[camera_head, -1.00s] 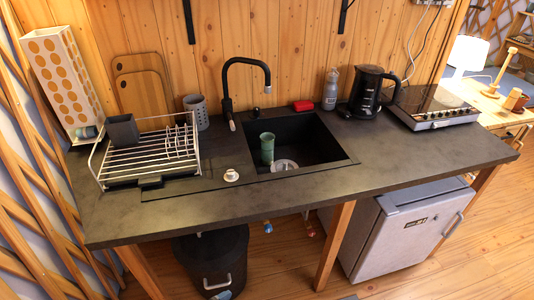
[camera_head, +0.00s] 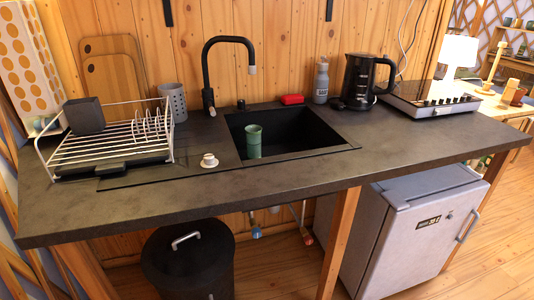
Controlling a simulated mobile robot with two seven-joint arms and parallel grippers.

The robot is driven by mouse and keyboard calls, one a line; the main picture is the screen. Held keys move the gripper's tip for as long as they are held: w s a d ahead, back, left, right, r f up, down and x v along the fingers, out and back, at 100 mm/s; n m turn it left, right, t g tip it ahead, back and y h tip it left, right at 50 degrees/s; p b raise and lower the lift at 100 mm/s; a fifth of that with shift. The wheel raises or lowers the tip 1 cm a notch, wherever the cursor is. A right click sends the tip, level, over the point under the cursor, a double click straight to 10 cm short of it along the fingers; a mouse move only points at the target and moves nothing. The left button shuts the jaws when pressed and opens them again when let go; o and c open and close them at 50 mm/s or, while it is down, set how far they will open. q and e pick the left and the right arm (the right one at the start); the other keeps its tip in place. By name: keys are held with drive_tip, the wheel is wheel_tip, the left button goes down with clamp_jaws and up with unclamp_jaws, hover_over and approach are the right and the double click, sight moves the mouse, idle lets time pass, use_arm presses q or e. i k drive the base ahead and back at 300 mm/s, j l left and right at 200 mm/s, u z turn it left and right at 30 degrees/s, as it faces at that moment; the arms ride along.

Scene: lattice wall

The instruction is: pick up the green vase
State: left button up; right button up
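The green vase (camera_head: 254,141) stands upright inside the black sink (camera_head: 312,131), near its left wall. Its top rises to about the level of the sink rim, and its lower end is hidden by the sink's front edge. Neither of my grippers shows in the head view.
A black faucet (camera_head: 207,72) arches behind the sink's left side. A dish rack (camera_head: 110,147) is at left, a kettle (camera_head: 361,82) at right. The counter's front strip (camera_head: 250,190) is clear.

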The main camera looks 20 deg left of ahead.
sight(254, 132)
drive_tip(key=i+l+u, duration=0.2)
drive_tip(key=u, duration=0.3)
drive_tip(key=i+l+u, duration=0.15)
drive_tip(key=l+u, duration=0.3)
drive_tip(key=i+l+u, duration=0.1)
drive_tip(key=l+u, duration=0.2)
drive_tip(key=u, duration=0.2)
drive_tip(key=l+u, duration=0.8)
drive_tip(key=u, duration=0.15)
drive_tip(key=l+u, duration=0.45)
drive_tip(key=k+j, duration=0.05)
